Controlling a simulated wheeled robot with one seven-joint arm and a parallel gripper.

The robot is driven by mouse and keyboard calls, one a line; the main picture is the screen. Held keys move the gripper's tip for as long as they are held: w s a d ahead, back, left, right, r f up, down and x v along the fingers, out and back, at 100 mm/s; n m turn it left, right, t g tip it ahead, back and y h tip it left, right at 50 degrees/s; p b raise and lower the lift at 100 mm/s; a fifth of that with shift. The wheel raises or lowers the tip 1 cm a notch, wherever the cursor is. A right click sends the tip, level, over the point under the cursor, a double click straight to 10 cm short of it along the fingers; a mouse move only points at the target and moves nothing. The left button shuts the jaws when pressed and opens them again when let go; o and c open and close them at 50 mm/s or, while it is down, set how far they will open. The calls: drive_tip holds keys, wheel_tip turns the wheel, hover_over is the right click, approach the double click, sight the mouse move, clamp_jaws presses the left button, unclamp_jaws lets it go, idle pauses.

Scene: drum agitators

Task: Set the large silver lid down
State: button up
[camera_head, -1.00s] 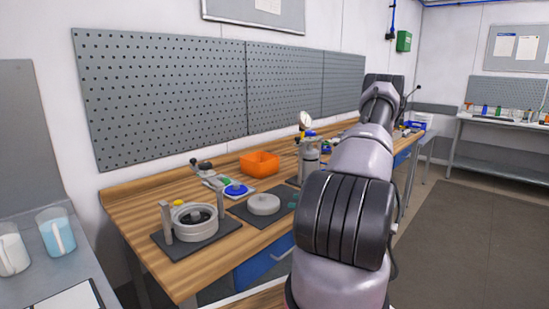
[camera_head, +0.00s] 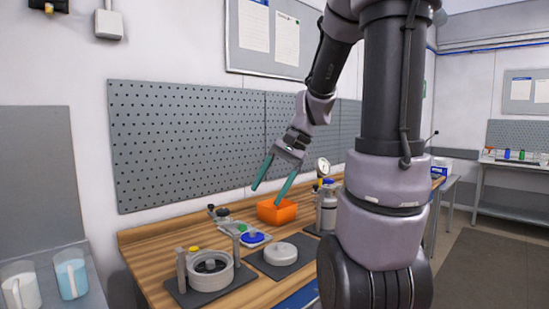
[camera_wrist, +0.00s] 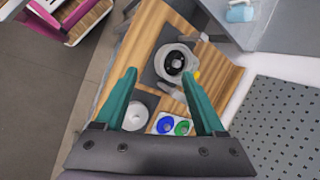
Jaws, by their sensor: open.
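A light grey round lid (camera_head: 281,253) with a low raised top lies flat on a dark square mat on the wooden bench. It also shows in the wrist view (camera_wrist: 135,116), partly behind a finger. To its left, a thick grey ring-shaped vessel (camera_head: 209,279) with a dark centre stands on another dark mat between upright posts. My gripper (camera_head: 267,195), with green fingers, is open and empty, well above the bench. In the wrist view my gripper (camera_wrist: 159,70) has its fingers wide apart with nothing between them.
An orange bin (camera_head: 277,212) stands behind the lid. A small tray with blue and green round parts (camera_wrist: 172,126) is beside it. A metal canister (camera_head: 328,208) with a gauge stands to the right. A pegboard (camera_head: 185,145) backs the bench.

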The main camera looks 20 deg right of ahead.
drive_tip(key=s+a+r+n+t+h, duration=0.2)
drive_tip(key=s+r+n+t+h, duration=0.1)
drive_tip(key=s+r, duration=0.4)
wheel_tip(320, 180, up, 2)
drive_tip(key=n+t, duration=0.1)
drive_tip(key=t, duration=0.1)
drive_tip(key=shift+s+n+t+h, duration=0.3)
drive_tip(key=shift+s, duration=0.1)
